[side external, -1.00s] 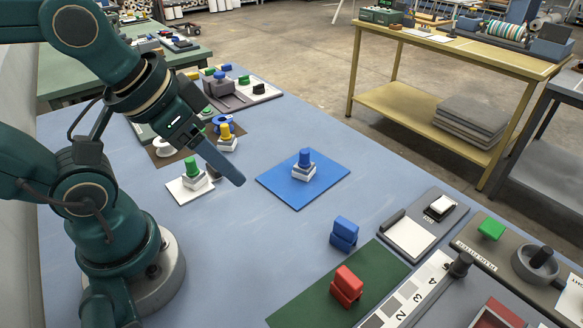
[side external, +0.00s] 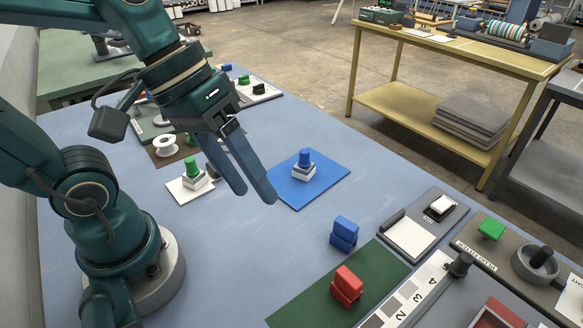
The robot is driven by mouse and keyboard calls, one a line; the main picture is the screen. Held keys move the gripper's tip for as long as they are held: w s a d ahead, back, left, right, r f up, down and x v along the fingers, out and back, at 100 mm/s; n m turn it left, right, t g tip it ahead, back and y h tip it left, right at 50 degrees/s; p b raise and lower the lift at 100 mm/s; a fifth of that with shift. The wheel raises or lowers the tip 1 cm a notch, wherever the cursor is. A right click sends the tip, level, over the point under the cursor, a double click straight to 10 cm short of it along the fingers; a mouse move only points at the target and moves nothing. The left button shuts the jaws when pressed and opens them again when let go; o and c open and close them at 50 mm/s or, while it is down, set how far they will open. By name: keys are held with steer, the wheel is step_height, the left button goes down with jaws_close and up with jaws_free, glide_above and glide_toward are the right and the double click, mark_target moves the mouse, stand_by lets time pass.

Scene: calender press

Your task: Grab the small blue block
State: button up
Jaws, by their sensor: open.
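A small blue block (side external: 344,234), shaped like two stacked pieces, stands on the blue-grey table just beyond the corner of a green mat (side external: 310,298). My gripper (side external: 255,196) is open and empty. Its two fingers point down and to the right, and the gripper appears above the table, to the left of the block in the picture and clearly apart from it. A blue cylinder (side external: 305,158) on a white-grey base stands on a blue mat (side external: 325,182). One fingertip overlaps that mat's left edge in the picture.
A red block (side external: 347,286) sits on the green mat. A white pad in a grey tray (side external: 410,238) and a numbered strip (side external: 405,303) lie to the right. A green-topped piece (side external: 190,168) stands on a white card at left. Open table lies left of the blue block.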

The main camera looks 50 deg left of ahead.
steer(key=w+d+n+g+h, duration=0.2)
steer(key=w+d+n+h, duration=0.1)
steer(key=w+n+h, duration=0.1)
steer(key=n+h, duration=0.5)
steer(key=n, duration=0.5)
glide_above(336, 219)
step_height(336, 219, down, 7)
steer(key=a+f+n, duration=0.1)
steer(key=f, duration=0.1)
steer(key=f+n+t, duration=0.1)
steer(key=f, duration=0.1)
steer(key=a+f+n, duration=0.1)
steer(key=f, duration=0.1)
steer(key=shift+a, duration=0.35)
steer(key=shift+s+f+h, duration=0.1)
steer(key=shift+f+h, duration=0.1)
steer(key=shift+h, duration=0.1)
steer(key=shift+x, duration=2.45)
steer(key=shift+f, duration=0.1)
jaws_close()
